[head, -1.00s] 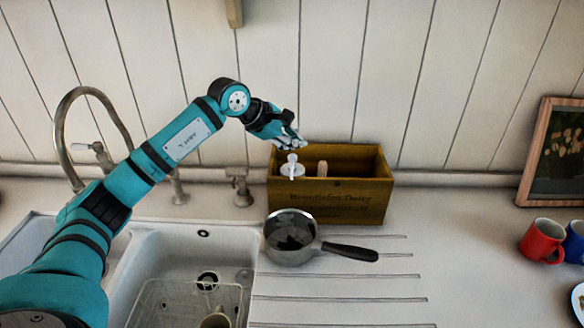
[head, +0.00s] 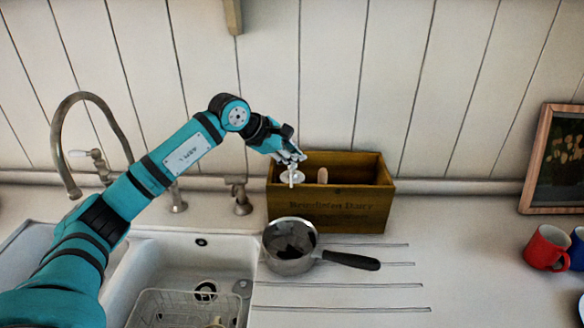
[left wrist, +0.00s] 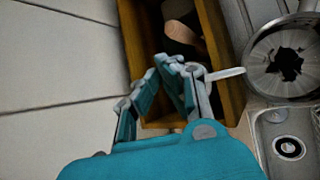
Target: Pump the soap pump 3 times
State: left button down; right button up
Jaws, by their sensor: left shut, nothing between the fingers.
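The white soap pump (head: 291,177) stands in the left end of a brown wooden box (head: 330,212). Its head and collar show above the box rim, and the bottle below is hidden by the front wall. My left gripper (head: 294,156) is shut and empty, with its fingertips right over the pump head. I cannot tell for sure whether they touch it. In the left wrist view the pale pump nozzle (left wrist: 226,73) sticks out to the right beside the fingertips (left wrist: 172,66). My right gripper is not in view.
A wooden handle (head: 322,175) stands in the box beside the pump. A saucepan (head: 289,246) sits in front of the box. The sink, with a wire rack (head: 185,306), and a curved tap (head: 60,150) are at left. Mugs (head: 546,248) and a picture frame are at right.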

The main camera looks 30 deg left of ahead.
aim_at(294, 165)
dwell(0.6)
pick_arm(q)
jog(key=shift+f+b, duration=0.45)
jog(key=shift+f, duration=0.05)
jog(key=shift+r, duration=0.45)
jog(key=shift+r+p, duration=0.1)
jog(key=shift+p, duration=0.2)
jog(key=shift+r+p, duration=1.85)
jog(key=shift+r, duration=1.1)
